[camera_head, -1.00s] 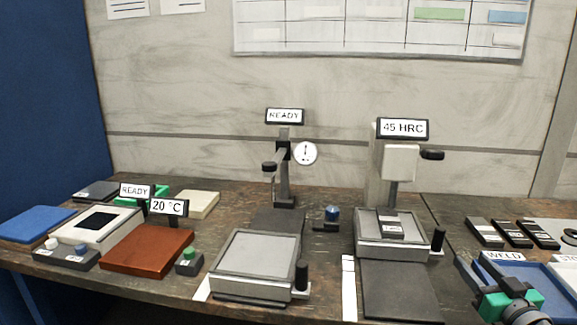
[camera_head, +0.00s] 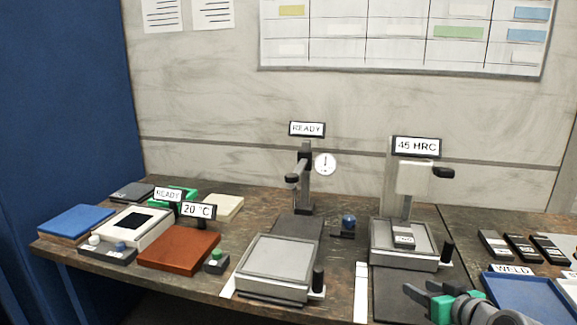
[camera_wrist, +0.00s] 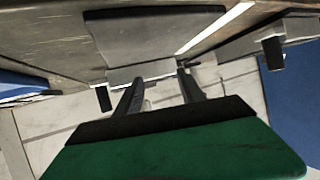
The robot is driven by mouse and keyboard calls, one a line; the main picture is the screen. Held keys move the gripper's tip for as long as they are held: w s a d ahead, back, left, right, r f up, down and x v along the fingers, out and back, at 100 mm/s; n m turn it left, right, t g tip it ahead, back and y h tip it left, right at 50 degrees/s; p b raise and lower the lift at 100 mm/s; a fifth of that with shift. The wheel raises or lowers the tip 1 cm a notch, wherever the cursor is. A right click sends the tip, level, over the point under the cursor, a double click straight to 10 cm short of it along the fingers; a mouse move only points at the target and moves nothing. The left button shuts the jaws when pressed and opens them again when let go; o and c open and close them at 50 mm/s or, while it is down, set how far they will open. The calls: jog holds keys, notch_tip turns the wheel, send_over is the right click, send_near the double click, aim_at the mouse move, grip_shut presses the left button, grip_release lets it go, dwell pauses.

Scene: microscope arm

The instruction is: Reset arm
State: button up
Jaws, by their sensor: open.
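My gripper (camera_head: 430,296) is at the lower right of the head view, in front of the right-hand device, with its dark fingers apart and nothing between them. In the wrist view its two dark fingers (camera_wrist: 160,88) are spread and empty. The microscope-like stand (camera_head: 303,180) has an upright post, a side arm, a dial marked "!" and a READY sign (camera_head: 307,129). A grey plate on a white base (camera_head: 272,265) with a black handle stands in front of it. The second device (camera_head: 415,180) shows 45 HRC, with a small block on its grey stage. My gripper touches none of these.
A blue knob (camera_head: 348,222) stands between the devices. At left are a red-brown plate (camera_head: 178,250), a white framed unit and a blue pad (camera_head: 77,221). At right are dark labelled blocks (camera_head: 524,248) and a blue tray (camera_head: 528,298) by the WELD sign.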

jog(key=a+g+p, duration=0.1)
jog(key=a, duration=0.1)
jog(key=a+r+g+p, duration=0.1)
jog(key=a, duration=0.2)
jog(key=a+g+p, duration=0.1)
jog(key=a, duration=0.2)
jog(key=shift+s+r+n+y+p, duration=0.3)
jog(key=shift+s+n+p, duration=0.05)
jog(key=shift+s+n, duration=0.05)
jog(key=s+a+r+g+h+p, duration=0.1)
jog(key=s+a+r+g+p, duration=0.1)
jog(key=s, duration=0.5)
jog(key=s+a+r+m+g+h+p, duration=0.1)
jog(key=s+a+r+g+p, duration=0.1)
jog(key=s+a+g+p, duration=0.2)
jog(key=s+a+p, duration=0.3)
jog(key=a, duration=0.1)
jog(key=shift+s+a+r+m+g+h, duration=0.2)
jog(key=shift+s+r+m+g+h, duration=0.05)
jog(key=shift+s+m+g+h, duration=0.05)
